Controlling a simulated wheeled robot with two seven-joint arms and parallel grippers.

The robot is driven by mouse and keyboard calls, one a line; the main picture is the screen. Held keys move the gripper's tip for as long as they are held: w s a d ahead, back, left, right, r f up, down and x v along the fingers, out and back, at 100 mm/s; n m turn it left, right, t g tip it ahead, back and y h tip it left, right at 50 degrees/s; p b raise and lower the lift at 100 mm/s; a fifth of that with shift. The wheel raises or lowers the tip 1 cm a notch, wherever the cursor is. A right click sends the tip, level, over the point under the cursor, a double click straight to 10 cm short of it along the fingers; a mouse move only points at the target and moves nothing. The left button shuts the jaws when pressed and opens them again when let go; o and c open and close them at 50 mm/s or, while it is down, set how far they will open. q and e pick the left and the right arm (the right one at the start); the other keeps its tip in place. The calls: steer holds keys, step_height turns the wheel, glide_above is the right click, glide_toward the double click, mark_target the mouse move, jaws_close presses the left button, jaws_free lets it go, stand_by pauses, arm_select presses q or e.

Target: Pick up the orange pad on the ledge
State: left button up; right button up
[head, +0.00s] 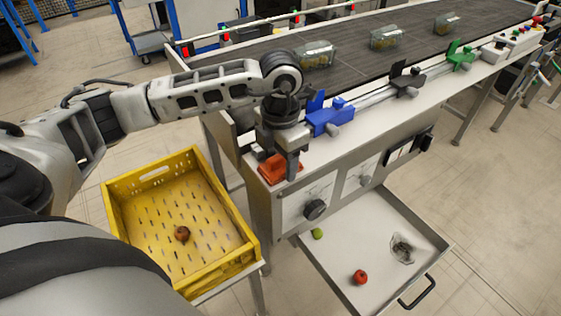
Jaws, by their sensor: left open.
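The orange pad (272,170) lies on the pale ledge (258,188) at the near left end of the conveyor frame. My left gripper (282,163) points down over the pad, its fingers open. One finger covers the pad's right part, and I cannot tell whether it touches the pad. My right gripper is out of the picture.
A blue clamp (328,118) sits on the rail just right of my left gripper. The conveyor belt (350,60) carries several clear boxes. A yellow crate (115,205) with a brown-red fruit stands at left. An open drawer (325,262) juts out below the ledge.

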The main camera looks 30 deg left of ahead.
arm_select(q)
steer(key=shift+f, duration=0.1)
steer(key=c, duration=0.6)
steer(key=shift+r, duration=0.75)
steer(key=s+d+r, duration=0.2)
steer(key=s+r, duration=0.2)
steer(key=s+d+r+b, duration=0.1)
steer(key=s+d+r, duration=0.2)
steer(key=s, duration=0.1)
steer(key=s+d+r, duration=0.2)
steer(key=s+r, duration=0.1)
steer(key=r, duration=0.1)
steer(key=shift+s+d+r, duration=0.25)
steer(key=shift+s+r, duration=0.05)
steer(key=shift+s, duration=0.1)
